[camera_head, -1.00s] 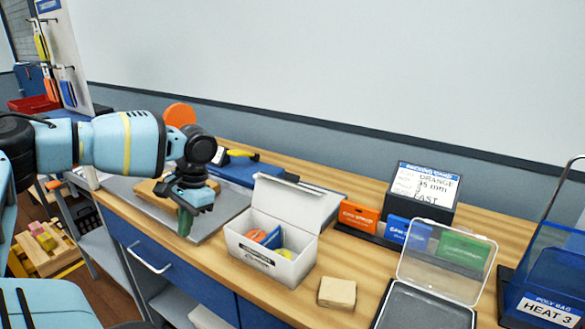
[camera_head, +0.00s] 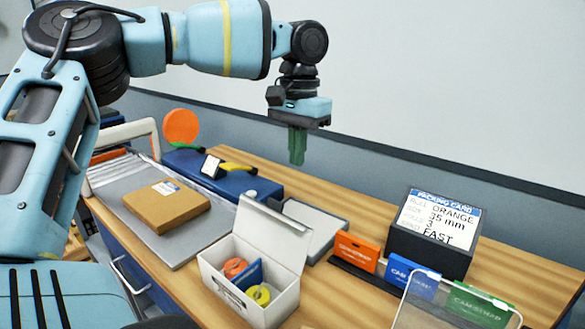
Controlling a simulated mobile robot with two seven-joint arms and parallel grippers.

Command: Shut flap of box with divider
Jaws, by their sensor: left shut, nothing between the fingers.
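The white box (camera_head: 228,264) stands on the wooden bench with its flap (camera_head: 268,231) raised at the back. Inside it a blue divider (camera_head: 250,273) stands between an orange roll (camera_head: 235,267) and a yellow-green roll (camera_head: 259,295). My left gripper (camera_head: 297,162) points down, high above the bench, behind and above the raised flap and apart from it. Its green fingers are shut with nothing between them. My right gripper is not in view.
A brown carton (camera_head: 166,205) lies on a grey plate at the left. A grey tray (camera_head: 315,226) lies behind the box. Orange (camera_head: 356,252) and blue (camera_head: 412,278) cards and a packing card stand (camera_head: 437,228) are to the right. A clear lid (camera_head: 455,306) stands at the lower right.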

